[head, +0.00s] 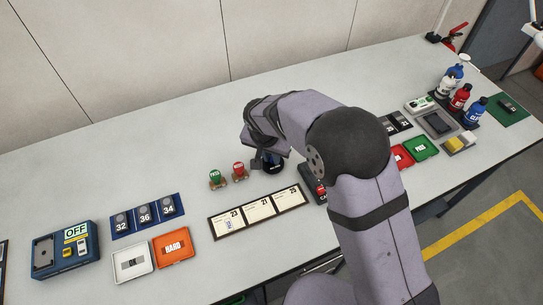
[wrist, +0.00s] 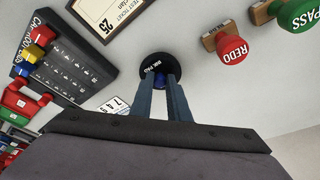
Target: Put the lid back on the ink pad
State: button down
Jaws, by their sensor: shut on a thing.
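I take the disc to be the lid. I see no separate open pad. I cannot tell whether the disc sits on a pad, lies on the table or is a little above it.
Green (head: 216,178) and red REDO (wrist: 231,50) stamps stand beside the disc. A framed row of cards (head: 258,212) lies in front. A dark tray with coloured knobs (wrist: 67,60) is close by, partly behind my arm in the head view. Bottles (head: 459,97) stand far right.

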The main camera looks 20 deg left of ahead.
jog(key=c, duration=1.6)
grip_release()
jog(key=shift+o, duration=0.6)
jog(key=o, duration=0.4)
jog(key=shift+c, duration=0.2)
jog(key=shift+r, duration=0.2)
jog(key=shift+r+p, duration=2.15)
jog(key=shift+r, duration=1.2)
